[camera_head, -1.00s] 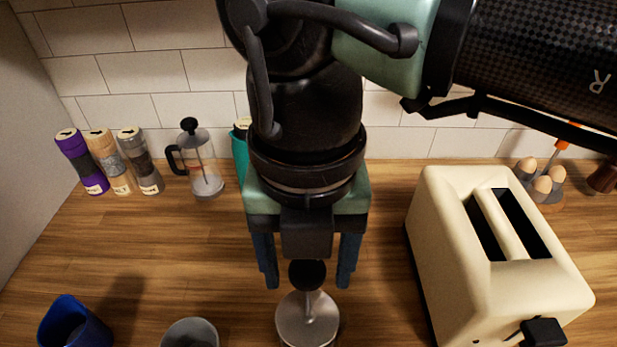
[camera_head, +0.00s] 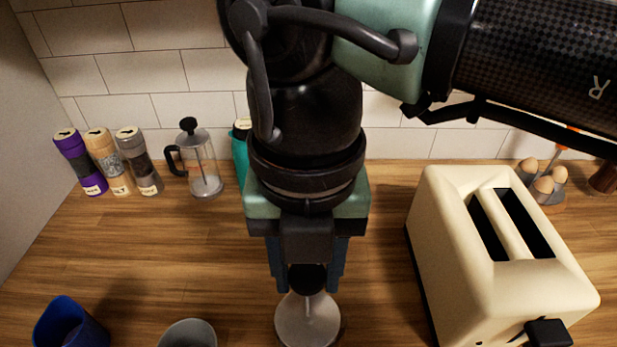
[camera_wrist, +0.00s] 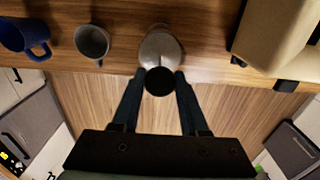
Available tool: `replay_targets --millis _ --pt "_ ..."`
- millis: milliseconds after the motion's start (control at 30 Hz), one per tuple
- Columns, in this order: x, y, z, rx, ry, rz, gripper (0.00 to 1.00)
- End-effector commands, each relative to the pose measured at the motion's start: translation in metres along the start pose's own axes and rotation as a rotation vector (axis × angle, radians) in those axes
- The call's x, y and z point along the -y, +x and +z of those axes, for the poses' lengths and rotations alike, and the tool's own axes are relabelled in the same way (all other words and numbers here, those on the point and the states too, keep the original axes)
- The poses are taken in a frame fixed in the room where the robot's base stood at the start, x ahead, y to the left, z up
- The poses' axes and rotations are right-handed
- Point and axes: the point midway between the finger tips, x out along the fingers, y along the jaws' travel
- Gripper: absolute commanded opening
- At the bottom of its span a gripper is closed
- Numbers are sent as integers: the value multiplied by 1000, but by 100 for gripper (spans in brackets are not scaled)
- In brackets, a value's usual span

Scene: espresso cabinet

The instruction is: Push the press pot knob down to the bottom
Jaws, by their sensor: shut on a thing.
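A press pot stands near the front of the counter, with its round metallic lid (camera_head: 307,322) below my gripper. Its black knob (camera_head: 307,277) is above the lid. My gripper (camera_head: 306,287) points down and is shut on the knob, one dark finger on each side. In the wrist view the knob (camera_wrist: 159,82) sits between my fingertips (camera_wrist: 160,75), with the lid (camera_wrist: 160,48) beyond it. The pot's body below the lid is mostly hidden.
A cream toaster (camera_head: 505,265) stands close on the right. A blue mug (camera_head: 68,325) and a grey cup (camera_head: 188,334) are on the left. Another press pot (camera_head: 200,165), several spice jars (camera_head: 137,160) and an egg holder (camera_head: 548,198) stand at the back.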

Motion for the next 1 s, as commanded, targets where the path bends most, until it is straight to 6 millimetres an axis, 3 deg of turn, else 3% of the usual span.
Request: replay_targets --millis 1000 --pt "0 34 -1 -5 -1 -1 0"
